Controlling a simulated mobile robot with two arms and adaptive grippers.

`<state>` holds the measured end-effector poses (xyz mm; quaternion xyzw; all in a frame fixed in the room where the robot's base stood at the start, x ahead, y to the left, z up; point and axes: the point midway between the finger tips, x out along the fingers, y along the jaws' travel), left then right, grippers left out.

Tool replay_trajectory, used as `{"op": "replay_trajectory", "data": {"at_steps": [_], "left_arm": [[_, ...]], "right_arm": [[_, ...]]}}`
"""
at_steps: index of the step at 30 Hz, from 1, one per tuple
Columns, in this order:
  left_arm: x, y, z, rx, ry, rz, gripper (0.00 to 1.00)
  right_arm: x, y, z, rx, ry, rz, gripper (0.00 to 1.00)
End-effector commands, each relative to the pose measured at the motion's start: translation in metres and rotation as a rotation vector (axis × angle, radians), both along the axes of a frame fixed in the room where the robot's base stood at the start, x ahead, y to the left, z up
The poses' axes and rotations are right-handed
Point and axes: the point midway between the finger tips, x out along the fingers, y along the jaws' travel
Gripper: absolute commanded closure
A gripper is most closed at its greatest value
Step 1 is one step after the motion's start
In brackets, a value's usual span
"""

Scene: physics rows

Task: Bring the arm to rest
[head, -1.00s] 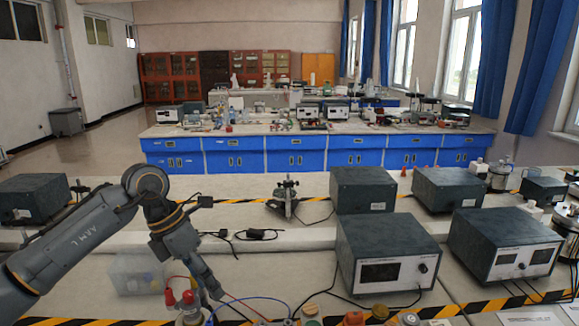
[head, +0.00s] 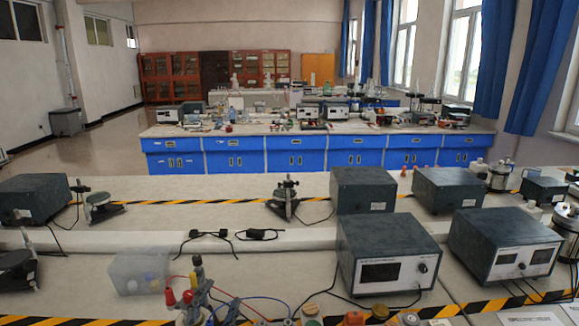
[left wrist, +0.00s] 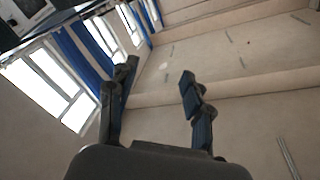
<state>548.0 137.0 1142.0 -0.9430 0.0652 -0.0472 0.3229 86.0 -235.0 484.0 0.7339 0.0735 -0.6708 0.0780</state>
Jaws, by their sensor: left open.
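My left gripper (left wrist: 157,75) shows in the left wrist view, its two dark fingers apart with nothing between them. Behind it that view shows pale wall or ceiling surfaces, windows and blue curtains, so it is clear of the bench things. I do not make out my left arm or gripper in the head view. My right gripper is in neither view.
The near bench holds grey instrument boxes (head: 387,250), a clear plastic box (head: 138,272), a stand with red and yellow terminals (head: 196,285), and loose cables (head: 256,235). A blue-fronted bench (head: 296,156) stands beyond. Bare benchtop (head: 290,262) shows mid-front.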

Motion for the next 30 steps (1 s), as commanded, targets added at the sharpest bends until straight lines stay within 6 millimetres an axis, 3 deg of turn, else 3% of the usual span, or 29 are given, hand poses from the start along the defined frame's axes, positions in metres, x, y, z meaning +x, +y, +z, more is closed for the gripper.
{"op": "replay_trajectory", "data": {"at_steps": [1,3,6,9,15,23,30], "left_arm": [[-0.016,0.016,-0.035,-0.061,0.141,0.060,0.50],[-0.040,0.035,-0.079,-0.128,0.330,0.136,0.50],[-0.085,0.053,-0.133,-0.205,0.576,0.224,0.50],[-0.128,0.062,-0.169,-0.255,0.770,0.284,0.50],[-0.201,0.068,-0.211,-0.311,1.050,0.359,0.50],[-0.283,0.069,-0.235,-0.353,1.332,0.419,0.50],[-0.267,0.067,-0.314,-0.342,1.354,0.422,0.50]], "right_arm": [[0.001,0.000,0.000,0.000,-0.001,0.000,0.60],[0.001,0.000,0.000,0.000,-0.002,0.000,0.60],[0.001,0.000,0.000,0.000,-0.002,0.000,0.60],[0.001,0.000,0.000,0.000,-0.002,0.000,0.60],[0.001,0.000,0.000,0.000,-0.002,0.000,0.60],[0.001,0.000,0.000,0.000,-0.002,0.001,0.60],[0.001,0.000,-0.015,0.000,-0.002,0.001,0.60]]}}
